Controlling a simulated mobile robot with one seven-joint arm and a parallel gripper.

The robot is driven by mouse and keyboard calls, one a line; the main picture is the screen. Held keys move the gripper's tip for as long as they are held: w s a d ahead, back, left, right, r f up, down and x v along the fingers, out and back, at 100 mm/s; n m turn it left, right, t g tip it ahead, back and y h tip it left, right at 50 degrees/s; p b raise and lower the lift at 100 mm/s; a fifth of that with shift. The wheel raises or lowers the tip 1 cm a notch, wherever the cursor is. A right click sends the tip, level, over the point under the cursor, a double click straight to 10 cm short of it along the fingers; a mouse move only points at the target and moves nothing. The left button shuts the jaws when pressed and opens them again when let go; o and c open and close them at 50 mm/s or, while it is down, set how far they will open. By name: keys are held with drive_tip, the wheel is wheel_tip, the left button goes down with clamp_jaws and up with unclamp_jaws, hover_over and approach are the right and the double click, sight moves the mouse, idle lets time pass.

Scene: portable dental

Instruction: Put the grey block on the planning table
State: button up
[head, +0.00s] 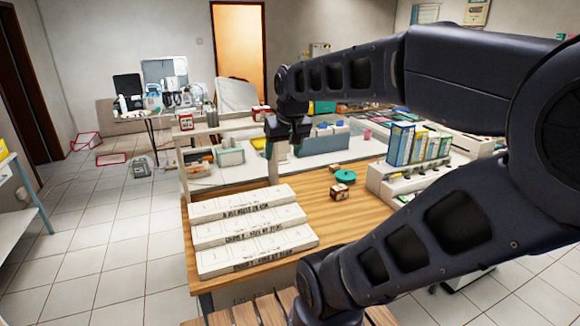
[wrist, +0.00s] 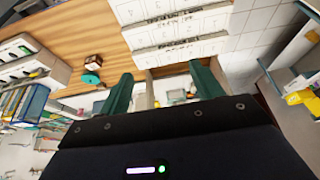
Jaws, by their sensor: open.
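The wooden table (head: 345,212) is in the middle of the head view, and its bare top also shows in the wrist view (wrist: 75,32). I cannot tell for sure that it is the planning table. My gripper (head: 284,143) hangs above its far edge, fingers down. In the wrist view my gripper (wrist: 160,77) has its two green fingers spread apart, with nothing held between them. A pale upright post (head: 273,166) shows just below it in the head view. I cannot pick out a grey block in either view.
Three long white printed slabs (head: 250,228) lie stepped at the table's left. A white rack with upright boxes (head: 410,148) stands at the right. Bare wood lies between them.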

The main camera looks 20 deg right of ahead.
drive_tip(key=s+f, duration=0.1)
drive_tip(key=s, duration=0.1)
drive_tip(key=s+f, duration=0.2)
drive_tip(key=shift+d+f, duration=0.1)
drive_tip(key=shift+d, duration=0.05)
